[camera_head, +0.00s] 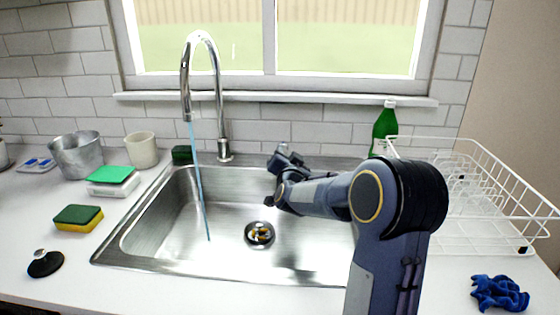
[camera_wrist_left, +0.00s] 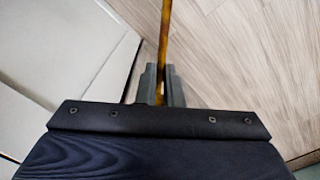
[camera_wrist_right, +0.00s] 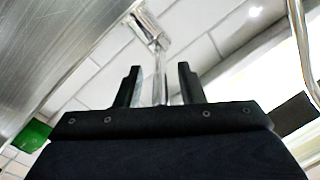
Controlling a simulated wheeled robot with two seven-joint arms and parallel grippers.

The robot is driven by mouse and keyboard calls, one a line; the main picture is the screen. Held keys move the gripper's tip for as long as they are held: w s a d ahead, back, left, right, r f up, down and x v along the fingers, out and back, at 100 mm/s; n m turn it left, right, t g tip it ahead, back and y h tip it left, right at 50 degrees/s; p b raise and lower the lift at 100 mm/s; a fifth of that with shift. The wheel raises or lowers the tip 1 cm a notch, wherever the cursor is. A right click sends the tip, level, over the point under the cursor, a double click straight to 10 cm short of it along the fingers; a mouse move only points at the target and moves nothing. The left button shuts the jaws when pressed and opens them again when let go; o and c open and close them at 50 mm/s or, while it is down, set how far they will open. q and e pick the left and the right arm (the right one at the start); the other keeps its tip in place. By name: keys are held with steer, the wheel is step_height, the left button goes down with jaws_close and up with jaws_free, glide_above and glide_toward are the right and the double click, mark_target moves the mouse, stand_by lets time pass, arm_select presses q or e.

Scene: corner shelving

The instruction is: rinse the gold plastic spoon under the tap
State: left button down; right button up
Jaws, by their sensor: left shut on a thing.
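The gold spoon (camera_wrist_left: 164,40) shows in the left wrist view as a thin amber-gold strip running up from between the fingers; its far end is out of frame. My left gripper (camera_wrist_left: 161,84) is shut on it, over a wood-look floor, and is outside the head view. The chrome tap (camera_head: 219,100) stands behind the sink, with a blue water stream (camera_head: 199,185) falling into the sink's left half. My right gripper (camera_head: 283,160) is above the back of the sink, right of the tap. Its fingers (camera_wrist_right: 158,85) are apart, with a chrome fitting (camera_wrist_right: 157,65) showing between them.
The steel sink (camera_head: 160,225) has a drain (camera_head: 260,234) with yellowish bits. A white wire rack (camera_head: 480,200) and green bottle (camera_head: 384,128) are on the right, a blue cloth (camera_head: 498,293) in front.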

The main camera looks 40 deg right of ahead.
steer(key=v, duration=1.2)
steer(key=shift+w+r, duration=0.1)
steer(key=shift+r, duration=0.05)
